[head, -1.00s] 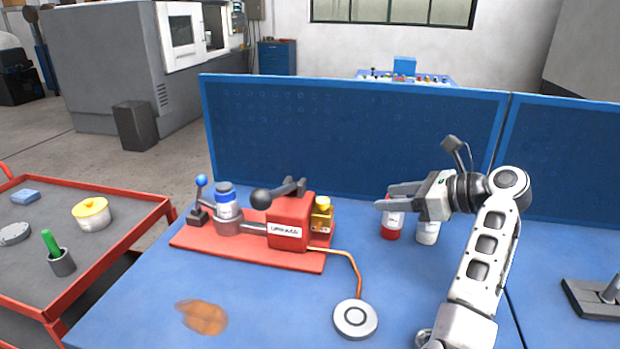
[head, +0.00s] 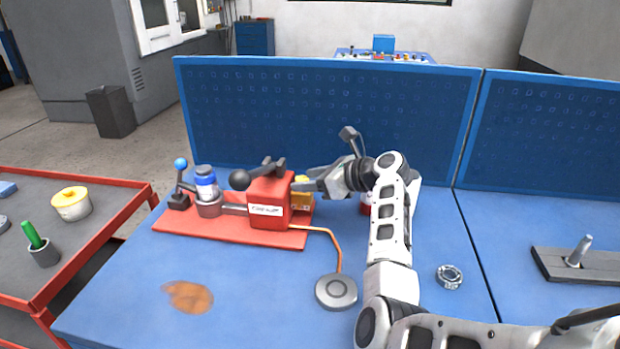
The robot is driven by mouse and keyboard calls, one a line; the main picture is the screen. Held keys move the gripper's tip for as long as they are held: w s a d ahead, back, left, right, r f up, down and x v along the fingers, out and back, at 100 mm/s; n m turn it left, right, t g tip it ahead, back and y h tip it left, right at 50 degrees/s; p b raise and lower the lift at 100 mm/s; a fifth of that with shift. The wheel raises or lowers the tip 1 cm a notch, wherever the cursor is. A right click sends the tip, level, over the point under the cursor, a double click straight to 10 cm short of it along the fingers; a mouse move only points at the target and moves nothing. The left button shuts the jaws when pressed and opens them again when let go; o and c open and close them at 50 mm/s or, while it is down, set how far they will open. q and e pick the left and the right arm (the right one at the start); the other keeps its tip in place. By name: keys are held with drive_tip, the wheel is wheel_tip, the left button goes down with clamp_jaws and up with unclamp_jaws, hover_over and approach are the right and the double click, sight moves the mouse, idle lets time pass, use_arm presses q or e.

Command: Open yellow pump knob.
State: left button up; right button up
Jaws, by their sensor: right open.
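The red pump (head: 269,203) stands on a red base plate (head: 225,229) on the blue table. Its yellow knob and yellow block (head: 301,200) are on the pump's right side, partly hidden by my fingers. My right gripper (head: 301,181) is open, its fingers pointing left at the height of the knob. The fingertips overlap the knob in this view; I cannot tell whether they touch it. My left gripper is not in view.
A copper pipe runs to a round grey disc (head: 336,291). A blue pegboard (head: 320,115) stands behind. The front left table is clear apart from a brown stain.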

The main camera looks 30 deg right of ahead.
drive_tip(key=shift+w, duration=0.1)
drive_tip(key=c, duration=1)
drive_tip(key=shift+o, duration=0.2)
